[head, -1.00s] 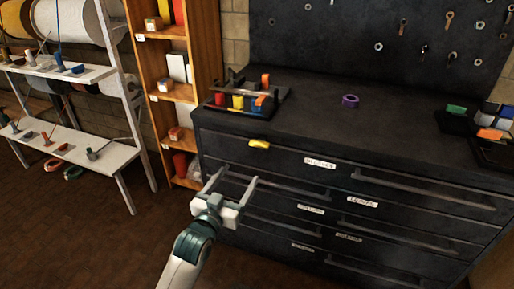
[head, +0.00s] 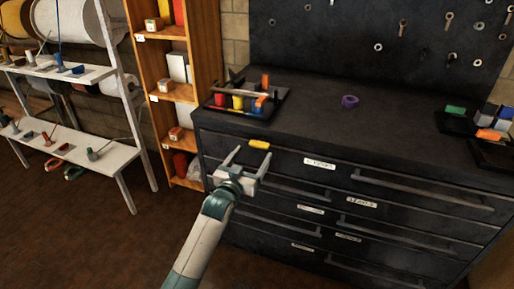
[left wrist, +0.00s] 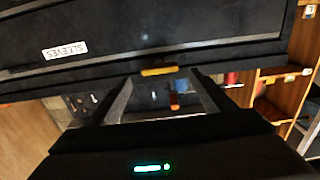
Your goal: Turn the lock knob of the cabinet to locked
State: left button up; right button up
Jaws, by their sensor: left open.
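The lock knob (head: 259,145) is a small yellow bar at the upper left of the dark cabinet front (head: 330,147), lying roughly level. My left gripper (head: 250,156) is open and empty just in front of and below the knob, with its fingers pointing toward the cabinet. In the left wrist view, which is upside down, the knob (left wrist: 159,71) shows just beyond the gap between the two fingertips (left wrist: 161,80). No contact shows. My right gripper is not in view.
Long drawer handles (head: 425,187) stick out from the cabinet front. A tray of coloured items (head: 270,108) and a purple ring (head: 350,101) sit on top. A wooden shelf (head: 174,95) stands close on the left. The floor in front is clear.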

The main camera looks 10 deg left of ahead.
aim_at(258, 147)
pick_arm(q)
jog(key=x, duration=0.3)
jog(key=shift+w, duration=0.35)
jog(key=shift+w+d, duration=0.25)
jog(key=shift+w, duration=0.45)
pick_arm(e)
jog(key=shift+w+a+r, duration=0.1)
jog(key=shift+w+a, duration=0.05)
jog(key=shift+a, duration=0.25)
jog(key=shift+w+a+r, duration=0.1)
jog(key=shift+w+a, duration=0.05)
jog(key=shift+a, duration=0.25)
pick_arm(q)
jog(key=shift+c, duration=0.3)
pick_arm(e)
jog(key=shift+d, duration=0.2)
pick_arm(q)
jog(key=c, duration=1)
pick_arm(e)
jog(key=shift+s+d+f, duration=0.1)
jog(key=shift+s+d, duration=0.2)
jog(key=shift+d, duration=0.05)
